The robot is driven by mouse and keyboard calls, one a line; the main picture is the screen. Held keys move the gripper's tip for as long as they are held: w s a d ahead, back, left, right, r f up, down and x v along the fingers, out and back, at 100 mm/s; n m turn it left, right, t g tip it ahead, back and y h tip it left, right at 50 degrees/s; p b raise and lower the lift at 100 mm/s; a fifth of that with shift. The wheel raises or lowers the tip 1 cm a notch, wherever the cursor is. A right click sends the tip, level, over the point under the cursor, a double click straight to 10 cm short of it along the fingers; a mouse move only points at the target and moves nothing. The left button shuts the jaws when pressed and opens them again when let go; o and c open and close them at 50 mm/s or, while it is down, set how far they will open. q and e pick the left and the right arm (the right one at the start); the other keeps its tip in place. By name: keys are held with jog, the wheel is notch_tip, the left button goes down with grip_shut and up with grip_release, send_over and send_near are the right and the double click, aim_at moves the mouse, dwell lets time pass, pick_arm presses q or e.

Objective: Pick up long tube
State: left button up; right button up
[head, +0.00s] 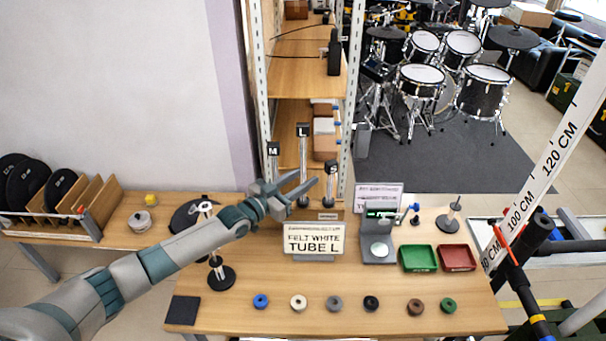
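A long upright tube stands behind the label "L" (303,131) at the back of the table, on a dark base. A shorter post with the label "M" (273,149) stands to its left, and another short dark-topped post (331,172) to its right. A sign (314,239) reading "FELT WHITE TUBE L" stands in front. My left gripper (308,179) reaches in from the left with its two fingers apart, overlapping the L post's lower part in the picture. I cannot tell whether the post is between the fingers. The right gripper is not in view.
Several coloured rings lie along the table front, among them a blue one (261,301). A scale (379,245), a green tray (417,258) and a red tray (457,257) are at the right. A white-topped stand (221,278) is beneath my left arm. A shelf rack rises behind.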

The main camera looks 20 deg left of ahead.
aim_at(297, 126)
pick_arm(q)
jog(key=shift+w+d, duration=0.1)
jog(key=shift+w, duration=0.05)
dwell(0.3)
grip_shut()
jog(key=shift+r, duration=0.15)
notch_tip(297, 126, up, 17)
jog(key=b, duration=0.3)
jog(key=shift+r, duration=0.4)
dwell(0.3)
